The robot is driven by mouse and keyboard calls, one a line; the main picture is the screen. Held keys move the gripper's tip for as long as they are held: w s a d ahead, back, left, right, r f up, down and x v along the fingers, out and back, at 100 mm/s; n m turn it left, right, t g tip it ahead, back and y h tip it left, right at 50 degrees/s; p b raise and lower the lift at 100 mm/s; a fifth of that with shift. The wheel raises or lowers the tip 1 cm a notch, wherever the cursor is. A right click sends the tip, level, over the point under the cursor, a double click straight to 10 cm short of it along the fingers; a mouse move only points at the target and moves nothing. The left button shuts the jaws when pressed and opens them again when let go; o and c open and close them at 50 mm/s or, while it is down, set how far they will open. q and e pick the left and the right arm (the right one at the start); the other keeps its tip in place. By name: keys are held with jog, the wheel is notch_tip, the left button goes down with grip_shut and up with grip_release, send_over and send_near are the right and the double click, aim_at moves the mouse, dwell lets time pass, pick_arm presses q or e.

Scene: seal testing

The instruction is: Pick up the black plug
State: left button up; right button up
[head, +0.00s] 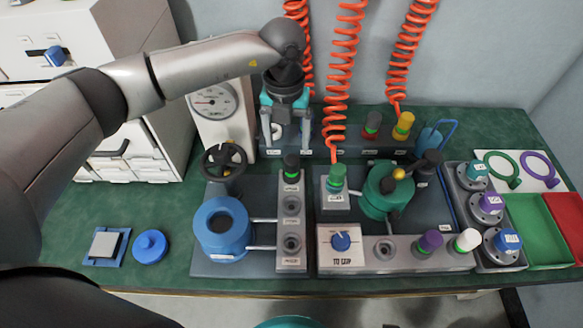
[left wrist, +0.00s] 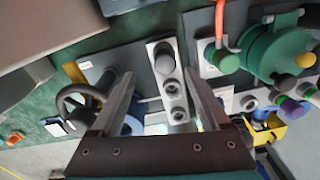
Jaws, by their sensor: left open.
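The black plug (head: 291,163) has a dark top. It stands upright at the back end of a grey strip, with two empty sockets (head: 291,205) in front of it. In the left wrist view the plug (left wrist: 160,53) is at the far end of the strip, between the lines of the fingers. My left gripper (head: 287,145) points down just behind and above the plug. Its fingers (left wrist: 159,75) are apart with nothing between them, and I see no contact with the plug. My right gripper is not in view.
A blue ring-shaped body (head: 222,230) and a black handwheel (head: 223,160) stand left of the strip. A green valve body (head: 385,195) and a green plug (head: 337,178) stand right. Orange coiled hoses (head: 341,60) hang behind.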

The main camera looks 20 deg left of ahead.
aim_at(291, 159)
pick_arm(q)
notch_tip(291, 159, down, 2)
jog(key=shift+s+d+f+b, duration=0.1)
jog(key=shift+d+f+b, duration=0.05)
jog(key=shift+f+b, duration=0.3)
jog(key=shift+s+d+f+b, duration=0.15)
jog(key=shift+f+b, duration=0.1)
jog(key=shift+f, duration=0.3)
jog(key=shift+d+f+b, duration=0.2)
jog(key=shift+f+b, duration=0.15)
jog(key=shift+f, duration=0.4)
jog(key=shift+f+b, duration=0.3)
jog(key=shift+f, duration=0.55)
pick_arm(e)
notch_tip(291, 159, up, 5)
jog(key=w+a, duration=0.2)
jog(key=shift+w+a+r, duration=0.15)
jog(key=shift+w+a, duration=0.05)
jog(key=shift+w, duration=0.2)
pick_arm(q)
jog(key=shift+c, duration=0.2)
grip_shut()
